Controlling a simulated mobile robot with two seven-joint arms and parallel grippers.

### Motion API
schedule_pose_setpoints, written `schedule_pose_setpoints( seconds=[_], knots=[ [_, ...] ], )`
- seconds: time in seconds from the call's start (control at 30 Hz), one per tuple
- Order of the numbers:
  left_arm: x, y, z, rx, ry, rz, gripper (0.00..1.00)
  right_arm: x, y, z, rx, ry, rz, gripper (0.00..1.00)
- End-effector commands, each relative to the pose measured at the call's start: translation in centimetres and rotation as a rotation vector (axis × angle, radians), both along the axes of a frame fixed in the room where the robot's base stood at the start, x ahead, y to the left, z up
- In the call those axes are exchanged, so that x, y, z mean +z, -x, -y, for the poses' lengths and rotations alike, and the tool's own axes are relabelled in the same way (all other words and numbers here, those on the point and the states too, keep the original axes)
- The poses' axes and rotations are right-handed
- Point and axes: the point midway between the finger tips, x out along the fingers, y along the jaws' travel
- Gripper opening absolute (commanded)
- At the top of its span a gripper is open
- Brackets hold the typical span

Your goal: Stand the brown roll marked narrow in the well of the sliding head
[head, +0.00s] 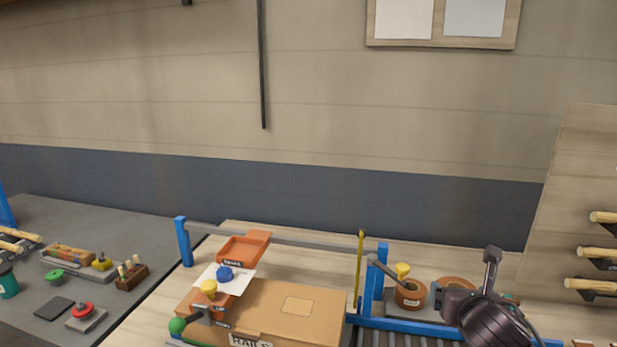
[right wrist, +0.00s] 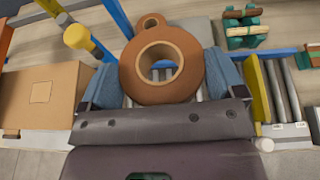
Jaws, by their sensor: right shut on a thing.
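My right gripper (head: 490,318) is a dark shape at the lower right of the head view. In the right wrist view its blue-grey fingers (right wrist: 164,88) are shut on a brown roll (right wrist: 183,75) with a pale-rimmed centre hole. The roll also shows in the head view (head: 457,282), partly hidden by the gripper. Another brown roll (head: 409,296) stands to its left, below a yellow knob (head: 403,269). I cannot read a marking on either roll. An orange part (head: 243,249) with a small label sits above the carton; I cannot tell whether it is the sliding head. My left gripper is not in view.
A cardboard carton (head: 290,312) marked RAILS lies between blue posts (head: 184,242). Grey rollers (head: 400,338) with a blue rail run right of it. A grey table (head: 130,228) with small tools is at the left. A rack with wooden pieces (head: 597,253) stands at the right.

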Motion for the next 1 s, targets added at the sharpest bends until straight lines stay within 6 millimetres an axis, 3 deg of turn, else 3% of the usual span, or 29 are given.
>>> schedule_pose_setpoints(
  seconds=[0.2,0.4,0.73,0.87,1.0],
  knots=[
    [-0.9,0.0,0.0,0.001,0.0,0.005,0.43,-3.4,5.2,-6.1,0.12,0.001,-0.003,0.65],
    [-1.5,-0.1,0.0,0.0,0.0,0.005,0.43,-6.1,8.1,-8.5,0.195,0.001,-0.004,0.65],
    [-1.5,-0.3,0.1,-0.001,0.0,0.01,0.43,-6.6,8.4,-8.5,0.2,0.0,0.001,0.65],
    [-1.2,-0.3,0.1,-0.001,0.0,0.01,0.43,-5.2,7.7,-9.9,0.207,-0.005,0.004,0.65],
    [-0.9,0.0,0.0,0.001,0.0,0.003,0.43,-2.9,5.8,-11.7,0.181,-0.007,0.003,0.65]
  ],
)
